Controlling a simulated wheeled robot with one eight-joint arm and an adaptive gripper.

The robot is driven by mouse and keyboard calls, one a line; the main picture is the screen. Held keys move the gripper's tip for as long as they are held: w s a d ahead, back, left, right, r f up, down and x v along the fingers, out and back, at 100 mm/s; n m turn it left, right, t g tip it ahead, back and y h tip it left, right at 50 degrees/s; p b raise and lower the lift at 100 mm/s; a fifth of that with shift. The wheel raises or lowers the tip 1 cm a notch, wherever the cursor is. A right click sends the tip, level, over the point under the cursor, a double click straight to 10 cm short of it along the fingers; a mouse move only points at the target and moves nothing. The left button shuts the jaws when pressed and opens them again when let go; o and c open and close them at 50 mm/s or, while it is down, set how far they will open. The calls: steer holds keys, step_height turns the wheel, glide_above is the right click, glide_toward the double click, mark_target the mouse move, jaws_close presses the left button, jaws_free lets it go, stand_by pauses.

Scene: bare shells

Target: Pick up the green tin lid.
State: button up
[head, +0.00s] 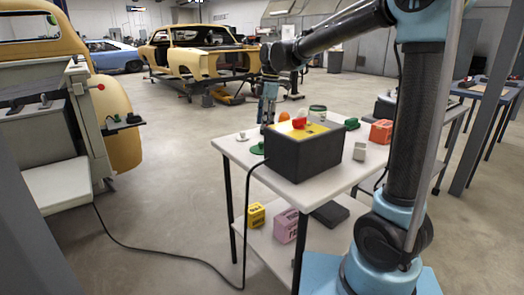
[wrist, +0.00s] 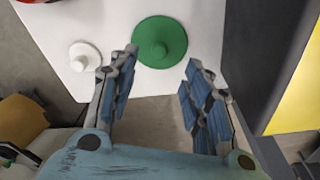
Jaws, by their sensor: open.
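The green tin lid (wrist: 160,36) is a round disc with a knob in its middle. It lies on the white table top (wrist: 60,20), near the table edge in the wrist view. In the head view the lid (head: 257,150) shows at the left side of the table, beside the black box. My gripper (head: 267,122) is above the table's left part, pointing down. In the wrist view my gripper (wrist: 161,62) is open and empty, its fingers on either side of the line to the lid. The lid appears beyond the fingertips, not touched by them.
A white knobbed lid (wrist: 85,57) lies left of the green one. A tall black box (head: 305,152) with a yellow top stands close on the right. An orange-red box (head: 381,132) and a beige block (head: 360,151) are farther right. A cable runs down the table's front.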

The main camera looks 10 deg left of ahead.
mark_target(261, 146)
steer(key=shift+s+a+f, duration=0.1)
steer(key=shift+a+f, duration=0.1)
steer(key=shift+f, duration=1.25)
steer(key=shift+s+a+f, duration=0.1)
steer(key=shift+a+f, duration=0.1)
steer(key=shift+f, duration=1.3)
steer(key=shift+a+f, duration=0.2)
steer(key=shift+f, duration=1.25)
steer(key=c, duration=1)
